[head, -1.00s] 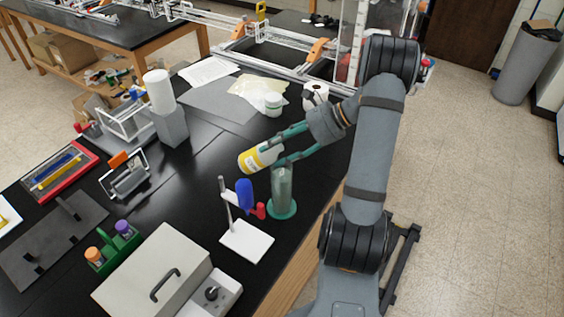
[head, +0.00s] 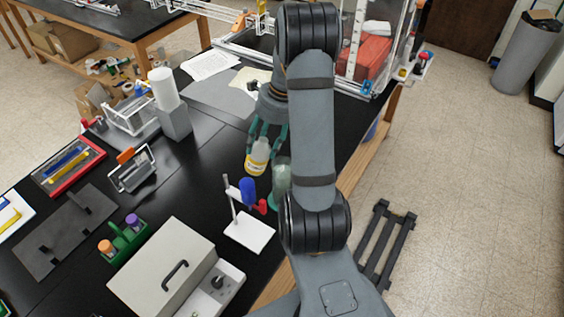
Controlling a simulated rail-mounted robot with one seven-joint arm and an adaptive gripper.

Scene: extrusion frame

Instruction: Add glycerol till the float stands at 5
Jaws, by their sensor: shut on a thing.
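A bottle with a yellow and white label (head: 256,165) is held by my gripper (head: 263,145), whose teal fingers are shut on it from above. The bottle is near upright, just left of and behind the measuring cylinder. I cannot tell if it touches the bench. The clear cylinder (head: 281,172) with a green base stands upright on the black bench, its right side partly hidden by my arm. The float, its scale and the liquid level are too small to make out.
A white-based stand with a blue clamp (head: 247,190) stands close in front of the cylinder. A beige box with a handle (head: 165,262) and a green rack (head: 124,238) are at front left. A grey block with a white cylinder (head: 170,105) stands farther back. Bench between is clear.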

